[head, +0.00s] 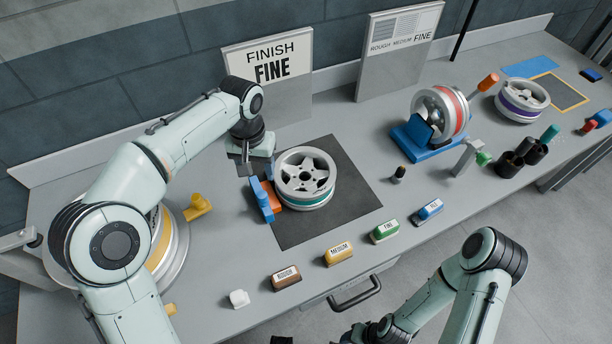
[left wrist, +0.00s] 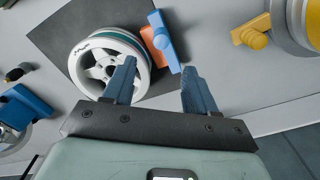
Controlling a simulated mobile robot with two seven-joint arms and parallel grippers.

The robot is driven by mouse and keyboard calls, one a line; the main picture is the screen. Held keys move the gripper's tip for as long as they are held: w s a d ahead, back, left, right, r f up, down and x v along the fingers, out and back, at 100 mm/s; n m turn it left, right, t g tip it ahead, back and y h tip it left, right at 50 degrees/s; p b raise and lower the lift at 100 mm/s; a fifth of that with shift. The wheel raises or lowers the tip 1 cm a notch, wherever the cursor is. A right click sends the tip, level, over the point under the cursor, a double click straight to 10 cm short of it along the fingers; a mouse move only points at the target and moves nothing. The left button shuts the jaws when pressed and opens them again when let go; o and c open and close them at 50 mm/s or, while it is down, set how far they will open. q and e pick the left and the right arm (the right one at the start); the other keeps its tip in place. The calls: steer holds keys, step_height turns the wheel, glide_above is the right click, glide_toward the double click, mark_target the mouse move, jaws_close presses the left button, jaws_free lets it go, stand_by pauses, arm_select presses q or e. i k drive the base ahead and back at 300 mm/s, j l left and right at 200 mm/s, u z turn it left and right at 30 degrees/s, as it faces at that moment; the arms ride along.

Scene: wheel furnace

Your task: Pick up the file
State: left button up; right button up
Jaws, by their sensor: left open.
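No tool in view is clearly a file. Handled tools with a teal handle (head: 549,133) and a green handle (head: 483,158) are at dark cups on the right of the bench. My left gripper (head: 246,166) is open and empty above the bench, behind and left of a silver wheel (head: 305,174). In the left wrist view its fingers (left wrist: 158,78) are spread, with the wheel (left wrist: 92,62) and a blue-and-orange block (left wrist: 163,38) beyond them. My right arm enters at the bottom; its gripper is mostly cut off by the frame edge.
The wheel lies on a dark mat (head: 345,190). Blocks labelled rough (head: 286,277), medium (head: 339,253) and fine (head: 384,231) plus a blue one (head: 430,210) line the front edge. A blue stand (head: 418,143) holds another wheel. A "FINISH FINE" sign (head: 268,68) stands behind.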

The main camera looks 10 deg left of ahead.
mark_target(434, 208)
steer(key=k+l, duration=0.3)
steer(key=k, duration=0.15)
steer(key=k+l, duration=0.25)
steer(key=k, duration=0.25)
